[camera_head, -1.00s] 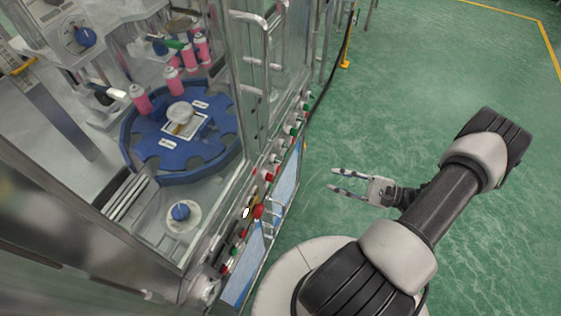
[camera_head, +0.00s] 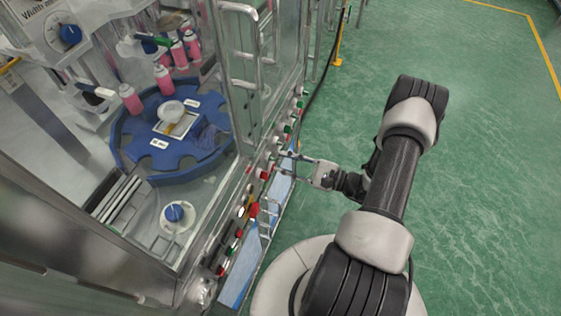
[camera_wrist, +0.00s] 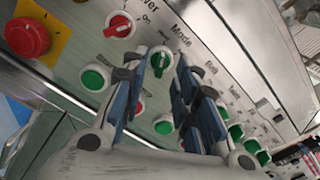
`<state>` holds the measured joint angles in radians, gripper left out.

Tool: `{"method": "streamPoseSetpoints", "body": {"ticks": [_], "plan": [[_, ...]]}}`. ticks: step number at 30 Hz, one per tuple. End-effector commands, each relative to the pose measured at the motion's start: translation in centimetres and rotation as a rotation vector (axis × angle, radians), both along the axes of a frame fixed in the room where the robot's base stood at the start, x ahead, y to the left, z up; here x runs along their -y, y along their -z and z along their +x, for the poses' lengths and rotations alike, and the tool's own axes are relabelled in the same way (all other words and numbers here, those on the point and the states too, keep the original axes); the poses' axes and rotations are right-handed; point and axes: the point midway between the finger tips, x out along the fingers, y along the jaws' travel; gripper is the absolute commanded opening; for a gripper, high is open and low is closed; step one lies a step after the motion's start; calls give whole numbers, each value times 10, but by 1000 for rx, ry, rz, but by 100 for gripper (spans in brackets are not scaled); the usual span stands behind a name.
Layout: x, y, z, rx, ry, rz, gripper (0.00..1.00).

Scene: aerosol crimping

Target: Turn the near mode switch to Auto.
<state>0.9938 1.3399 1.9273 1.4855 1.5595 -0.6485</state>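The mode switch (camera_wrist: 160,61) is a green knob on a white round base, below the printed word Mode in the wrist view. Its grip bar stands roughly upright in the picture; its exact setting is too small to read. My gripper (camera_wrist: 165,72) is open, with one finger on each side of the switch in that view. Whether the fingers touch the knob cannot be told. In the head view my gripper (camera_head: 281,162) reaches left to the machine's button panel, where the switch cannot be made out clearly.
A red switch (camera_wrist: 118,25) sits left of the mode switch, with a red emergency stop (camera_wrist: 28,37) further left. Green buttons (camera_wrist: 95,77) lie close around the fingers. The glass-walled machine with a blue rotary table (camera_head: 185,165) stands behind the panel. Green floor is free at right.

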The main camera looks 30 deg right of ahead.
Motion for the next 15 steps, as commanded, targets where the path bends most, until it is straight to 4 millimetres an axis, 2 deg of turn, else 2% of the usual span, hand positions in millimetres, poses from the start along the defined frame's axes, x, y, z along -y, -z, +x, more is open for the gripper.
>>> {"method": "streamPoseSetpoints", "body": {"ticks": [6, 15], "plan": [[-12, 0, 15, 0, -1, 0, 28], [-13, 0, 17, 0, 1, 0, 28]]}}
